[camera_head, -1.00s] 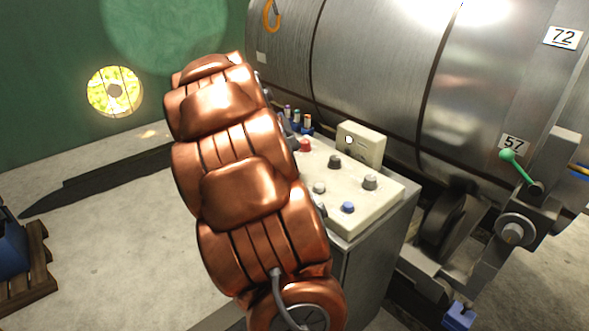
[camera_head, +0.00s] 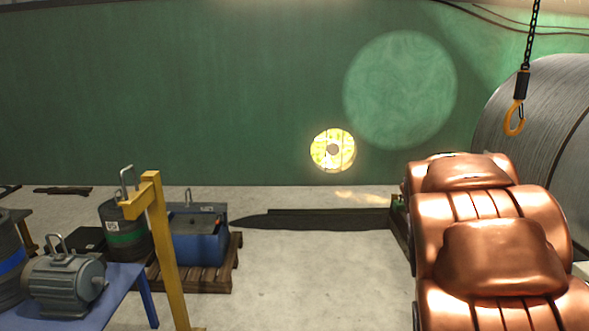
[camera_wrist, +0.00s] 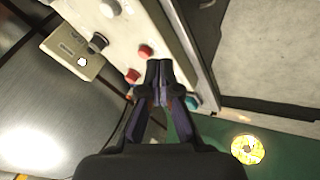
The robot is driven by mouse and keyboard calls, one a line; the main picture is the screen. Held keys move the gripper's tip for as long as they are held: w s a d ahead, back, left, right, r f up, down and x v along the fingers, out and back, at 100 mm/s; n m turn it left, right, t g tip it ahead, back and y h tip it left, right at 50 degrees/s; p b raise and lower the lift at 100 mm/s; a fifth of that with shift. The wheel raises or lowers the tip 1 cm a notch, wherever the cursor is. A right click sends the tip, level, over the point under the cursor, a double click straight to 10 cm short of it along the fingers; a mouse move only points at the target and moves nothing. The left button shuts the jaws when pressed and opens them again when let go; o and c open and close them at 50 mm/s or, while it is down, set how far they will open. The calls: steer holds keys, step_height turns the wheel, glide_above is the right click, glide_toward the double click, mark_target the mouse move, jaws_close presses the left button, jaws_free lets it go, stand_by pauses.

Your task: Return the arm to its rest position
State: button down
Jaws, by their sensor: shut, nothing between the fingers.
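My copper-coloured arm (camera_head: 490,250) fills the lower right of the head view, and its far end hides what stands behind it. My gripper (camera_wrist: 159,72) shows in the wrist view. Its dark fingers are together at the tips with nothing between them. Behind the fingers is a pale control panel (camera_wrist: 140,15) with red buttons and dark and grey knobs. The gripper does not show in the head view.
A large metal cylinder (camera_head: 545,105) stands at the right, with an orange hook (camera_head: 514,118) on a chain. At the left are a yellow post (camera_head: 160,245), a motor (camera_head: 64,280) on a blue table and a blue box (camera_head: 198,240) on a pallet. Open floor (camera_head: 300,280) lies between.

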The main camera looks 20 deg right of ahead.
steer(key=s+a+n+y+p, duration=0.1)
steer(key=s+a+n+y, duration=0.1)
steer(key=s+a, duration=0.4)
steer(key=s+a+f+n+g+y+p, duration=0.1)
steer(key=s+a, duration=0.5)
steer(key=a, duration=1)
steer(key=s+a+f+n+y+p, duration=0.1)
steer(key=s+a+n+y, duration=0.2)
steer(key=a, duration=0.9)
steer(key=s+n, duration=0.2)
steer(key=s, duration=0.1)
steer(key=shift+y, duration=0.4)
steer(key=shift+d+f, duration=0.1)
steer(key=shift+d, duration=0.05)
